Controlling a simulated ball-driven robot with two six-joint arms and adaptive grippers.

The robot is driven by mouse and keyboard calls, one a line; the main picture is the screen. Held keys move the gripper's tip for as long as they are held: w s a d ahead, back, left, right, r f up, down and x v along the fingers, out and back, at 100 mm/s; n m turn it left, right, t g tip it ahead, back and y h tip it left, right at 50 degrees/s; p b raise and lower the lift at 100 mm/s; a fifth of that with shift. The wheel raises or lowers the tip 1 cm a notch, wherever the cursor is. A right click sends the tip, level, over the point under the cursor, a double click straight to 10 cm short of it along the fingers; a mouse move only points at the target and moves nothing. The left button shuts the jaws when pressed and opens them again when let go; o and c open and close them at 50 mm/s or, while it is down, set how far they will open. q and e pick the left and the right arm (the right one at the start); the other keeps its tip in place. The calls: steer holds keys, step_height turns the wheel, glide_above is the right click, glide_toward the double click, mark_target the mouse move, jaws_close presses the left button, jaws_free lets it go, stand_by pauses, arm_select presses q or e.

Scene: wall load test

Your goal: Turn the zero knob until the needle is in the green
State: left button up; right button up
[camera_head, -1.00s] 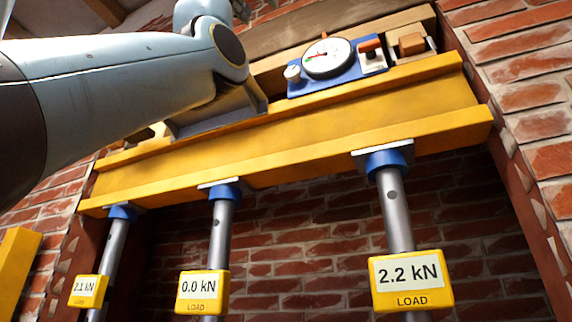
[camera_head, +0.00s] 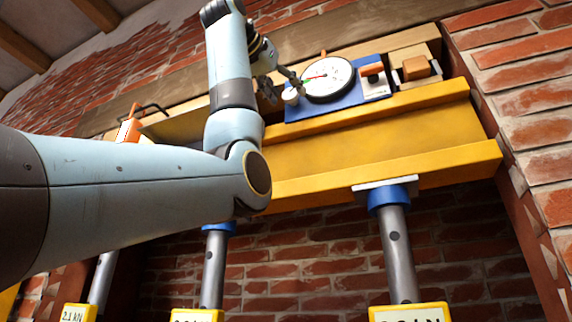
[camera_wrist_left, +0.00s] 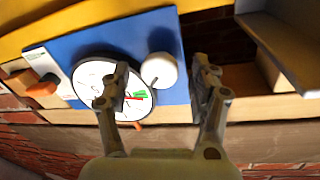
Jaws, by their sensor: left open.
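The round white dial (camera_head: 330,80) sits on a blue plate (camera_head: 350,101) on the yellow beam. Its face shows a red needle (camera_wrist_left: 134,98) and a small green zone (camera_wrist_left: 140,94) close together; I cannot tell whether the needle lies within the green. The white zero knob (camera_head: 291,96) is at the dial's left in the head view; it also shows in the left wrist view (camera_wrist_left: 161,71). My left gripper (camera_head: 283,87) is open, its fingers on either side of the knob in the wrist view, apparently not touching it. One finger covers part of the dial. My right gripper is not in view.
A white panel with an orange lever (camera_head: 372,70) and a wooden block (camera_head: 415,68) stand right of the dial. An orange item with a black handle (camera_head: 129,130) is at the left. Props (camera_head: 397,240) with load displays support the yellow beam (camera_head: 380,135). Brick walls surround it.

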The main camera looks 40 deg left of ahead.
arm_select(q)
steer(key=shift+w, duration=0.2)
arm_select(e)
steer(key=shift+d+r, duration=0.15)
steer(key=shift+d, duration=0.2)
arm_select(q)
steer(key=c, duration=1.1)
steer(key=shift+f+n+b, duration=0.15)
steer(key=shift+n+b, duration=0.15)
steer(key=shift+b, duration=0.1)
steer(key=shift+c, duration=0.2)
steer(key=shift+n+b, duration=0.5)
steer(key=shift+n, duration=0.1)
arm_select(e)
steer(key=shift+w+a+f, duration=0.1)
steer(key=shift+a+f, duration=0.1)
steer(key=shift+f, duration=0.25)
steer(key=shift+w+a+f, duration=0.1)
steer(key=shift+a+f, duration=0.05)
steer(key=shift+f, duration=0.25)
